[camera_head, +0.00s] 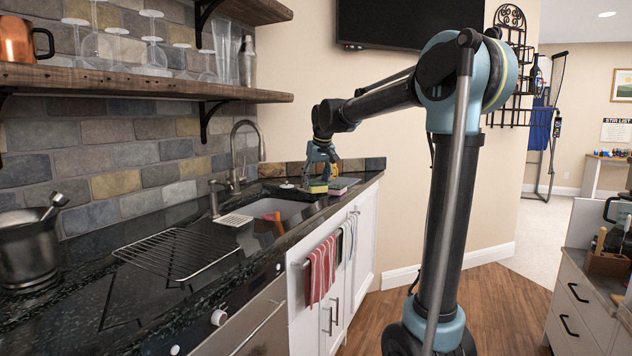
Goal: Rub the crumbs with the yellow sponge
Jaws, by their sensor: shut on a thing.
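My gripper (320,176) points down over the far end of the dark counter, past the sink. It is shut on a small yellow sponge with a green layer (318,187), which is just at or above the counter surface; I cannot tell whether it touches. A flat, pale pinkish item with a green edge (345,183) lies right beside it on the right; it is too small to tell what it is. Crumbs cannot be made out at this size.
The sink (276,207) with its curved tap (236,150) lies left of my gripper. A wire rack (176,253) and a metal bucket (28,249) stand nearer on the counter (88,281). A wooden shelf (150,83) with glasses hangs above. Striped towels (321,270) hang in front.

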